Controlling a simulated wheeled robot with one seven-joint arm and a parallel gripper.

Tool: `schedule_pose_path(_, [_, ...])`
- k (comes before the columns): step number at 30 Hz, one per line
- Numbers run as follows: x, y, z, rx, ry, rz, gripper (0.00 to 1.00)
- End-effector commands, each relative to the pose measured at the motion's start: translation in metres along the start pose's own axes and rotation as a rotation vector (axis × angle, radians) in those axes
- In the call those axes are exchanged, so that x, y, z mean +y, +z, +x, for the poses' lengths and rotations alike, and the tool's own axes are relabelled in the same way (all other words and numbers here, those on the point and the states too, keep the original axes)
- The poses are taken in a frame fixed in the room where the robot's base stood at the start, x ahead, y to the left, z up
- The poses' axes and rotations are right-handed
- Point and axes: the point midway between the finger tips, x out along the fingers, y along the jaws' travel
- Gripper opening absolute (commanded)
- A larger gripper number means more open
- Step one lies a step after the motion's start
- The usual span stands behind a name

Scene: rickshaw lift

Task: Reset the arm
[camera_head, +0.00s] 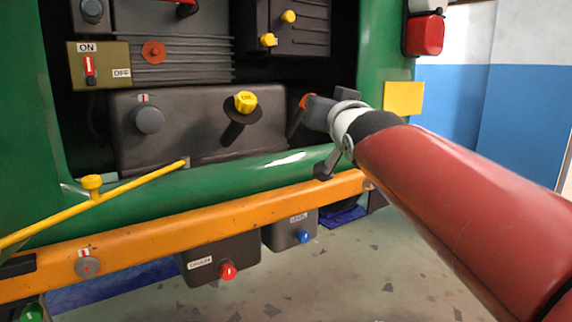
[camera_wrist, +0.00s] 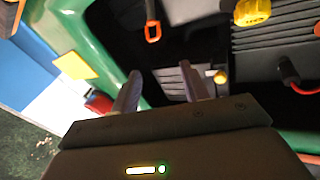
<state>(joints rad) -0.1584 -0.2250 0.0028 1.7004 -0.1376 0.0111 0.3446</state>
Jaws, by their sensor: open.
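My gripper (camera_wrist: 160,92) is open, with its two fingers apart and nothing seen between them in the wrist view. In the head view my red arm reaches in from the lower right, and my gripper (camera_head: 309,118) is at the right side of the engine bay, right of the yellow cap (camera_head: 246,102). The dark box (camera_head: 190,145) with that cap and a round grey knob (camera_head: 149,119) is to its left. The fingertips are partly hidden by the wrist, and I cannot tell whether they touch anything.
The green frame (camera_head: 385,60) borders the bay on the right. An orange bar (camera_head: 190,224) runs below it, with a coolant box (camera_head: 215,262) underneath. An on/off switch (camera_head: 90,68) is upper left. Floor (camera_head: 400,260) is open at the lower right.

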Motion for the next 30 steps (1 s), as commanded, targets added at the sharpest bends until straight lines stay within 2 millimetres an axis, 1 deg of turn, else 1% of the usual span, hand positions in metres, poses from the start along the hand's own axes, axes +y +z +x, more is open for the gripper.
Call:
schedule_pose_path(1, [0.016,0.025,-0.022,-0.098,0.048,-0.019,0.45])
schedule_pose_path(2, [0.025,0.043,-0.035,-0.160,0.074,-0.032,0.45])
schedule_pose_path(3, [0.036,0.065,-0.052,-0.241,0.106,-0.044,0.45])
schedule_pose_path(5, [0.051,0.100,-0.081,-0.360,0.147,-0.063,0.45])
schedule_pose_path(6, [0.059,0.121,-0.101,-0.437,0.170,-0.073,0.45])
schedule_pose_path(8, [0.071,0.154,-0.132,-0.552,0.201,-0.085,0.45])
schedule_pose_path(9, [0.077,0.175,-0.154,-0.628,0.218,-0.092,0.45])
schedule_pose_path(11, [0.086,0.204,-0.186,-0.735,0.238,-0.099,0.45])
schedule_pose_path(12, [0.090,0.223,-0.207,-0.803,0.247,-0.102,0.45])
schedule_pose_path(15, [0.096,0.261,-0.253,-0.951,0.263,-0.106,0.45])
schedule_pose_path(18, [0.099,0.288,-0.287,-1.056,0.267,-0.104,0.45])
schedule_pose_path(21, [0.100,0.303,-0.306,-1.116,0.268,-0.103,0.45])
schedule_pose_path(24, [0.101,0.309,-0.314,-1.141,0.268,-0.102,0.45])
schedule_pose_path(30, [0.101,0.309,-0.314,-1.142,0.267,-0.102,0.45])
